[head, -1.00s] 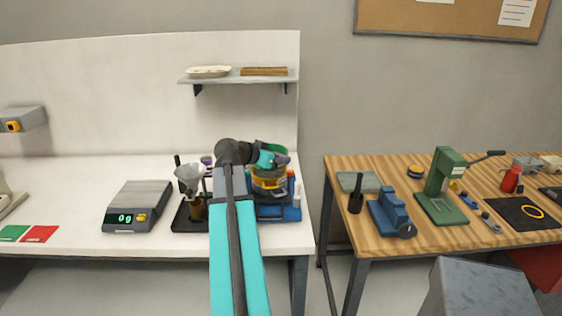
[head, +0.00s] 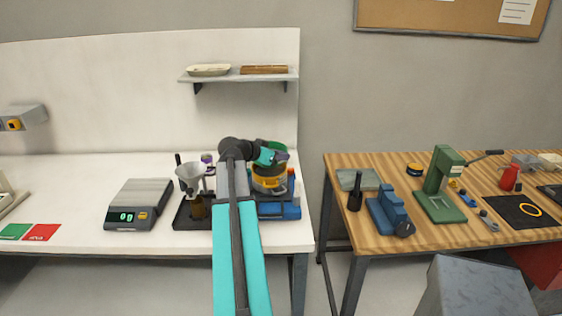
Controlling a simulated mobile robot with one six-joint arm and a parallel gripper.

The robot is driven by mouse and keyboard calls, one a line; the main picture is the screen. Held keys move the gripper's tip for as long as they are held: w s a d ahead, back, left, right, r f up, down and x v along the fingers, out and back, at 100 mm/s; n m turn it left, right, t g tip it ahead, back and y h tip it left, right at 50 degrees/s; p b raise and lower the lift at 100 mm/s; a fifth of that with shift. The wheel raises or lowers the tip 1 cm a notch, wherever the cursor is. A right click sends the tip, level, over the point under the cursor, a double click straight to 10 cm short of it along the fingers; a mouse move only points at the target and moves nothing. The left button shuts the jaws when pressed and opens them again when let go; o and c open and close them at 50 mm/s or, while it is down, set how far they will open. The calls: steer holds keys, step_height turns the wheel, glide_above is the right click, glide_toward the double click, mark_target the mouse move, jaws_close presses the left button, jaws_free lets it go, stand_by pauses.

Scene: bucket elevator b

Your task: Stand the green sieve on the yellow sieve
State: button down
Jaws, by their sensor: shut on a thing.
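My gripper (head: 274,157) is shut on the green sieve (head: 270,146), at the right end of the white bench. Only part of the green sieve's rim shows behind the gripper. The yellow sieve (head: 268,183) is just below it, on the blue machine (head: 280,210). My gripper and arm hide much of both sieves. I cannot tell whether the two sieves touch.
A funnel stand (head: 190,180) is close to the left of my arm, with a scale (head: 138,205) further left. A shelf (head: 240,77) hangs above. A gap separates the white bench from the wooden table (head: 345,215) at right.

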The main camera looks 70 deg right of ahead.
steer(key=shift+f+p, duration=0.45)
steer(key=shift+f, duration=0.8)
steer(key=shift+f, duration=0.15)
steer(key=c, duration=1.8)
jaws_free()
steer(key=shift+a+r, duration=0.1)
steer(key=shift+r, duration=0.15)
steer(key=b+v, duration=0.3)
steer(key=v, duration=0.9)
steer(key=shift+f, duration=0.1)
